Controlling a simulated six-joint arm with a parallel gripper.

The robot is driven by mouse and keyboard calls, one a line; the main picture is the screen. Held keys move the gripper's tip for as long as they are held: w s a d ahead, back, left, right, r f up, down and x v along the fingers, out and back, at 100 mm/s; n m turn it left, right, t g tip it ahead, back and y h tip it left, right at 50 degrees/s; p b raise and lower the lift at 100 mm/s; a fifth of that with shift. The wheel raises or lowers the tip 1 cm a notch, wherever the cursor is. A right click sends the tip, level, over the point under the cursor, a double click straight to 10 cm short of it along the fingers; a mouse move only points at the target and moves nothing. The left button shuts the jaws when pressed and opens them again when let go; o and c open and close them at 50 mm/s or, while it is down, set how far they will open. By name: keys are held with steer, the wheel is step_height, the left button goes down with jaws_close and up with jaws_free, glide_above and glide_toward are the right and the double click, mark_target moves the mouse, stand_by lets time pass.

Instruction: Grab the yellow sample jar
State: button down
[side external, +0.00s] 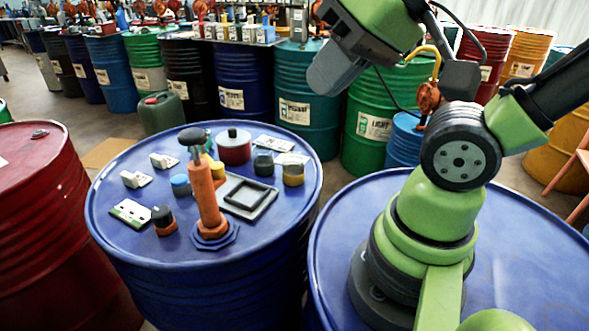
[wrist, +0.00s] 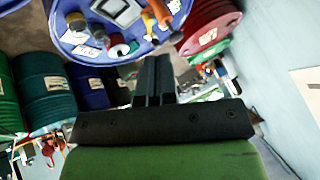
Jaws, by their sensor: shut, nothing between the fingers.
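The yellow sample jar (side external: 293,173), with a grey lid, stands upright near the right rim of the left blue drum (side external: 150,262) in the side view. Another yellow item (side external: 216,171) stands behind the orange hand pump (side external: 204,192), which partly hides it. My gripper (side external: 331,70) is above and to the right of the drum top, well apart from the jar. In the wrist view my gripper (wrist: 152,66) shows its dark fingers together and empty.
A red jar (side external: 233,147), a dark-lidded jar (side external: 264,165), a blue-lidded jar (side external: 181,185) and a square grey tray (side external: 246,197) share the drum top. The orange pump rises tall among them. A red drum (side external: 40,225) stands at left, with several drums behind.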

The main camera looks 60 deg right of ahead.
steer(key=shift+c, duration=1.3)
jaws_free()
steer(key=m+g+h, duration=0.3)
steer(key=g, duration=0.2)
glide_above(294, 158)
steer(key=a, duration=0.3)
steer(key=s+a+f+x, duration=0.1)
steer(key=s+x, duration=0.2)
steer(key=x, duration=1.2)
steer(key=shift+g, duration=0.5)
steer(key=d+f, duration=0.1)
steer(key=f, duration=0.4)
steer(key=d+f, duration=0.1)
steer(key=f, duration=0.2)
steer(key=shift+s+d, duration=0.1)
steer(key=shift+d, duration=0.2)
steer(key=shift+w+d+f, duration=0.1)
steer(key=shift+w+f, duration=0.05)
steer(key=shift+f, duration=1.35)
steer(key=shift+w+f, duration=0.15)
steer(key=shift+f, duration=1.35)
